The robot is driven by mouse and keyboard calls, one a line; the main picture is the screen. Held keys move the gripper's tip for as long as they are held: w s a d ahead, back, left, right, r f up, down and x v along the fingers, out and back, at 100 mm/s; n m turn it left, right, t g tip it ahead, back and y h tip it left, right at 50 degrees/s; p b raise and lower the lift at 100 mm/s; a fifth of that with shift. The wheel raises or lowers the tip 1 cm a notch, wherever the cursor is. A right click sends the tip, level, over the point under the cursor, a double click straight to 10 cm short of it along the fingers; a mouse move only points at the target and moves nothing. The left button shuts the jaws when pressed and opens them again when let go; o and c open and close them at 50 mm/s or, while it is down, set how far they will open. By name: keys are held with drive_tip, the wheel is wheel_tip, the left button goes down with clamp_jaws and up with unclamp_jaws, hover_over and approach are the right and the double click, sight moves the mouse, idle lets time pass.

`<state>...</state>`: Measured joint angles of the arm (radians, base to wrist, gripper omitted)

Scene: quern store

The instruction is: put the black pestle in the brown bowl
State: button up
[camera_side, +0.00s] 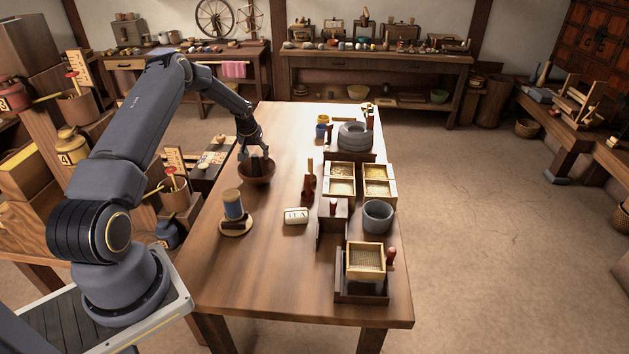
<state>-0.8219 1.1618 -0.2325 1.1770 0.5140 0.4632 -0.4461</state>
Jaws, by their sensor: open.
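The brown bowl (257,179) stands on the left side of the wooden table, towards its far half. My gripper (259,151) is open and points down directly over the bowl, close to its rim. Dark upright shapes (257,165) show inside the bowl just under my fingers. They look like the black pestle, but they are small and partly covered, so I cannot be sure. I cannot tell whether my fingers touch them. No other black pestle is clear in view.
A white tea box (296,216) and a red-brown upright tool (309,182) are mid-table. Grain boxes (341,186), a grey mortar (378,217) and a quern stone (354,136) line the right. The near-left table is clear.

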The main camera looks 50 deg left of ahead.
drive_tip(key=shift+r, duration=0.1)
idle(0.5)
wheel_tip(320, 180, up, 7)
drive_tip(key=shift+f, duration=0.1)
idle(0.3)
